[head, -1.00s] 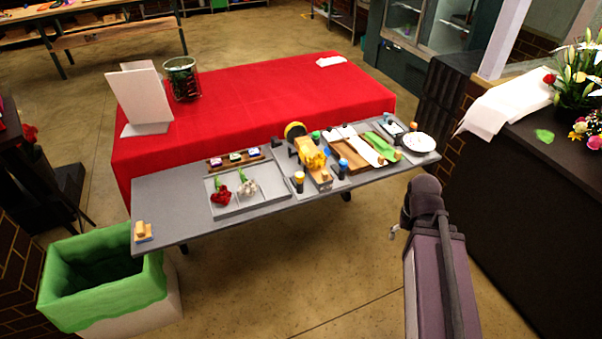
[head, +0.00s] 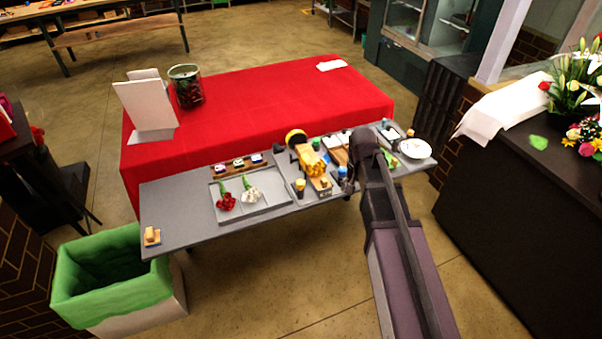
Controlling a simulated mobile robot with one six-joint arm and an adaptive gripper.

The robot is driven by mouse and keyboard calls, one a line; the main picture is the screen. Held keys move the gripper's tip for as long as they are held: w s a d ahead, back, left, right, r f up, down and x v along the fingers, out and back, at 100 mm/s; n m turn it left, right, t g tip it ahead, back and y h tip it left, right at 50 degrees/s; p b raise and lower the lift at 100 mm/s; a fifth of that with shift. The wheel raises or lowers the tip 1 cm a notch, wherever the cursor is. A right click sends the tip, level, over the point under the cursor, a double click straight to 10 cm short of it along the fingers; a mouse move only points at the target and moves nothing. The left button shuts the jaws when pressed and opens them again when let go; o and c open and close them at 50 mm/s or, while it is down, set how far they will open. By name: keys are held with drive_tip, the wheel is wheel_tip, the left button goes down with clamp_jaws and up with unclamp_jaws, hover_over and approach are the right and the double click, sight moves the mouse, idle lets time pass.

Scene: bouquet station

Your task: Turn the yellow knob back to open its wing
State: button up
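A small knob with a yellow-orange top (head: 300,183) and dark body stands upright at the front edge of the grey table, left of a wooden block. A bundle of yellow flowers (head: 311,163) lies on the wooden holder just behind it. A blue-topped knob (head: 343,172) stands to the right of the holder. The wing belonging to the yellow knob cannot be made out clearly. My arm reaches in from the lower right, its dark joint over the right part of the table. My gripper is hidden behind the arm, and nothing shows touching the yellow knob.
A grey tray (head: 226,217) with a red and a white flower lies left of the knob. A black-and-yellow round item (head: 296,137) stands behind the flowers. A white plate (head: 415,149) is at the right end. The table's left part is mostly clear.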

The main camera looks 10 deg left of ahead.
wheel_tip(320, 180, up, 6)
drive_tip(key=r+m+p, duration=0.1)
drive_tip(key=p, duration=0.4)
hover_over(301, 181)
drive_tip(key=shift+s+a+f, duration=0.1)
drive_tip(key=shift+s+f, duration=0.05)
drive_tip(key=shift+f, duration=0.1)
drive_tip(key=shift+f, duration=0.2)
wheel_tip(301, 181, down, 13)
drive_tip(key=b, duration=1.3)
drive_tip(key=shift+f, duration=0.15)
clamp_jaws()
